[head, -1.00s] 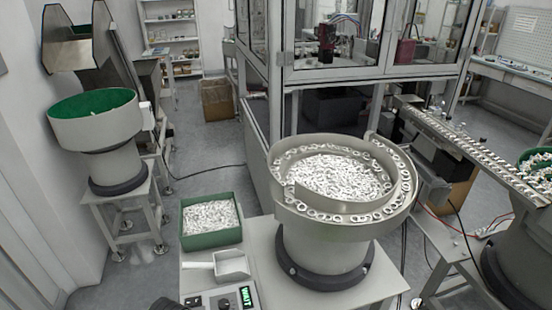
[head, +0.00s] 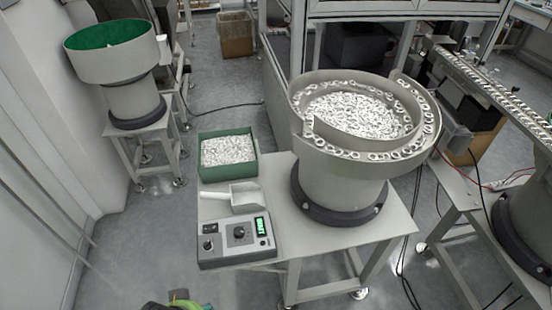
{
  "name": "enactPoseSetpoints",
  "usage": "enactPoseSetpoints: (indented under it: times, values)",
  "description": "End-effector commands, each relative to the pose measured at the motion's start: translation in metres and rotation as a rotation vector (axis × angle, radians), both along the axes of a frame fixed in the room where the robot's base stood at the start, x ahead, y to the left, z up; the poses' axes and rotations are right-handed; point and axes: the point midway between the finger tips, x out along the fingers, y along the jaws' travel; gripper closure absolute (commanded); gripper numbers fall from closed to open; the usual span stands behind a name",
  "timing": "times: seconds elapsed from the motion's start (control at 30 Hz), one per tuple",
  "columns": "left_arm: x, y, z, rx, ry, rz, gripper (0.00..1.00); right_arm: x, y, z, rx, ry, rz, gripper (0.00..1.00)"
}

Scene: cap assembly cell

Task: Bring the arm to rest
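At the bottom edge, left of the middle, a small dark shape with green and yellow parts (head: 178,302) pokes into the picture. The control box (head: 236,240), with a knob and a lit green display, sits on the front left of the grey table. Nothing touches it. A white scoop (head: 243,195) lies behind it, in front of a green bin (head: 203,172) filled with small pale parts.
A large feeder bowl (head: 340,185) full of pale rings stands on the table (head: 392,217). A green-lined feeder (head: 118,66) stands on a stand at the left. A conveyor track (head: 490,88) and another feeder base (head: 525,225) are at the right. The floor (head: 130,235) is clear at front left.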

Motion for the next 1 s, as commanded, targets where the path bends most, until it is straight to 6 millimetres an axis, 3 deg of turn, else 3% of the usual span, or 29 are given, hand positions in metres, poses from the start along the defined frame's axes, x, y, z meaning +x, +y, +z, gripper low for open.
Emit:
enactPoseSetpoints:
  times: [0.27, 0.47, 0.6, 0.8, 1.0]
  values:
    - [0.002, -0.002, -0.079, 0.000, 0.035, -0.005, 0.50, 0.000, 0.000, -0.012, 0.000, 0.000, 0.000, 0.60]
    - [-0.012, -0.001, -0.169, 0.004, 0.074, -0.011, 0.50, 0.000, 0.000, -0.026, 0.000, 0.000, 0.000, 0.60]
    - [-0.039, 0.002, -0.246, 0.007, 0.107, -0.016, 0.50, 0.000, 0.000, -0.037, 0.000, 0.000, 0.000, 0.60]
    - [-0.099, 0.012, -0.336, 0.013, 0.155, -0.028, 0.50, 0.000, 0.000, -0.053, 0.000, 0.000, 0.000, 0.60]
    - [-0.158, 0.023, -0.385, 0.019, 0.189, -0.036, 0.50, 0.000, 0.000, -0.064, 0.000, 0.000, 0.000, 0.60]
